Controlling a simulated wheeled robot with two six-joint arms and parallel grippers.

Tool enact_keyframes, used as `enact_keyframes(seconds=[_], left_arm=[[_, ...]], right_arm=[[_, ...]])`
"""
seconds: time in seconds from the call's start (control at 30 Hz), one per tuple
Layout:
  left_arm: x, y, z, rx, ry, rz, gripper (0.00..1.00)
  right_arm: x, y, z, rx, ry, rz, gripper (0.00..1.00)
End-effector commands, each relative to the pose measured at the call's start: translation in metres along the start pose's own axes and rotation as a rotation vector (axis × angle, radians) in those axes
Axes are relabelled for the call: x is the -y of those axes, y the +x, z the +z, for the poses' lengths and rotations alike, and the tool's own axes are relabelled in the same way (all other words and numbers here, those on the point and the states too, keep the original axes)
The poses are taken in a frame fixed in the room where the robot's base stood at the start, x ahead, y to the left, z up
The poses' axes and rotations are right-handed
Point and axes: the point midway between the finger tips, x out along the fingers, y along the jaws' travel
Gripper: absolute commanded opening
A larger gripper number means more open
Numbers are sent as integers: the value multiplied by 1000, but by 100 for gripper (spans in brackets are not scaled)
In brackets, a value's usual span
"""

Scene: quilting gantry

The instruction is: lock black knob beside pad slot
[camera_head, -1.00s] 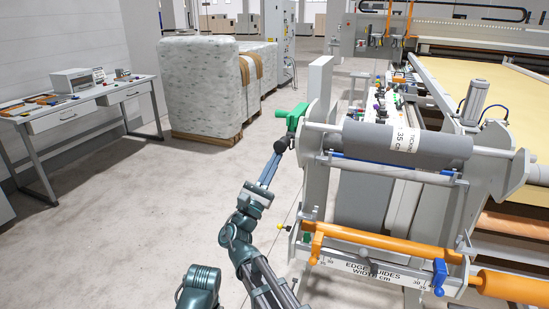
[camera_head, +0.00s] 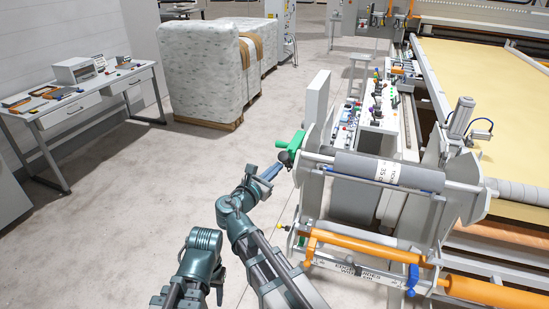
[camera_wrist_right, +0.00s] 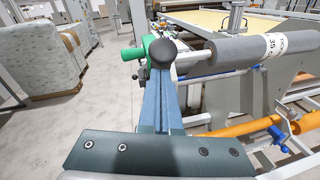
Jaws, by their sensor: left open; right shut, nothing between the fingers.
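The black ball knob (camera_head: 285,157) sits at the left end of the roller stand, just below a green handle (camera_head: 292,143). In the right wrist view the knob (camera_wrist_right: 162,53) appears right at the tips of my right gripper (camera_wrist_right: 161,72), in front of the green part (camera_wrist_right: 133,54). My right gripper (camera_head: 275,170) is shut and empty, its blue fingers pointing at the knob. I cannot tell whether they touch it. My left arm shows at the lower left of the head view, but its gripper fingers do not show. I cannot make out the pad slot.
A grey roller (camera_head: 350,165) lies to the right of the knob. An orange bar (camera_head: 365,245) runs below it. A yellow quilting bed (camera_head: 490,85) is at right. A wrapped stack (camera_head: 200,75) and a workbench (camera_head: 95,95) stand left. Floor between is clear.

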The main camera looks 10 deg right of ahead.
Motion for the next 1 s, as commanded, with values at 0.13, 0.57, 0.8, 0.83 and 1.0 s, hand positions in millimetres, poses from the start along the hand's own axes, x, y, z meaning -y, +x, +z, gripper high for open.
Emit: enact_keyframes(seconds=[0.13,0.57,0.8,0.83,1.0], left_arm=[[5,-50,3,0,-2,1,50],[10,-114,7,1,-14,3,50],[11,-122,8,1,-13,3,50],[11,-123,8,1,-12,3,50],[12,-125,8,2,-12,3,50]], right_arm=[[-7,7,26,-108,-20,-22,0],[-15,32,43,-327,-62,-62,0],[-20,48,52,-324,-61,-62,0],[-20,49,53,-324,-61,-62,0],[-22,56,56,-324,-62,-61,0]])
